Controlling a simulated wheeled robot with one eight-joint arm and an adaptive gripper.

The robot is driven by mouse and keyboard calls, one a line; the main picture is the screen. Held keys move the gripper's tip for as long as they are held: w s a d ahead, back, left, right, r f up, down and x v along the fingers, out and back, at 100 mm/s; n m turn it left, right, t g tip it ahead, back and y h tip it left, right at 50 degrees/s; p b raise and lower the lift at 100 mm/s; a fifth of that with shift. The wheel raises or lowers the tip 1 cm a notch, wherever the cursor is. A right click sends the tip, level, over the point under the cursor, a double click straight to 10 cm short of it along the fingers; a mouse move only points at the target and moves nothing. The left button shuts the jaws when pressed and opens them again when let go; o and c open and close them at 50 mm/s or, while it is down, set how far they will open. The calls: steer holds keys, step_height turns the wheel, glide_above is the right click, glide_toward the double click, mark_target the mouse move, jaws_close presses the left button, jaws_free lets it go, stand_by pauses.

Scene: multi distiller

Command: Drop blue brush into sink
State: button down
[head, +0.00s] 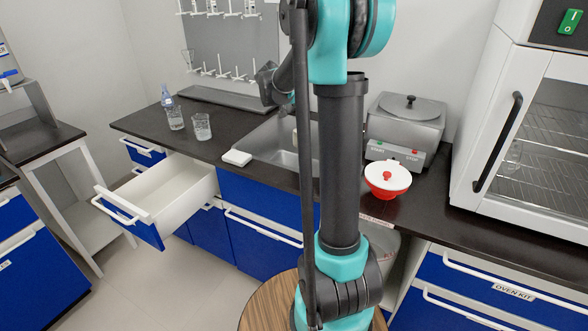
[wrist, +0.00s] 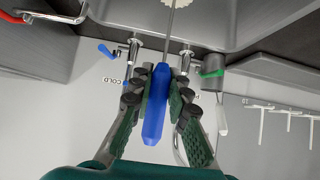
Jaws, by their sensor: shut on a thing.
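The blue brush shows in the wrist view, with its blue handle (wrist: 156,110) between my gripper's fingers (wrist: 158,90). Its thin shaft runs to a pale bristle head at the top edge of that view, in front of the sink (wrist: 222,22). My gripper is shut on the handle. In the head view the metal sink (head: 280,158) is set in the dark counter, partly hidden behind my arm. I cannot make out the brush there.
Taps (wrist: 133,50) with a blue lever stand beside the sink. A white block (head: 237,158) lies by its left edge. A bottle (head: 172,112) and a beaker (head: 201,127) stand farther left. A red-and-white bowl (head: 388,180) stands right. A drawer (head: 160,195) is open.

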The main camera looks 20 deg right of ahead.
steer(key=c, duration=1.4)
jaws_free()
steer(key=v, duration=1.2)
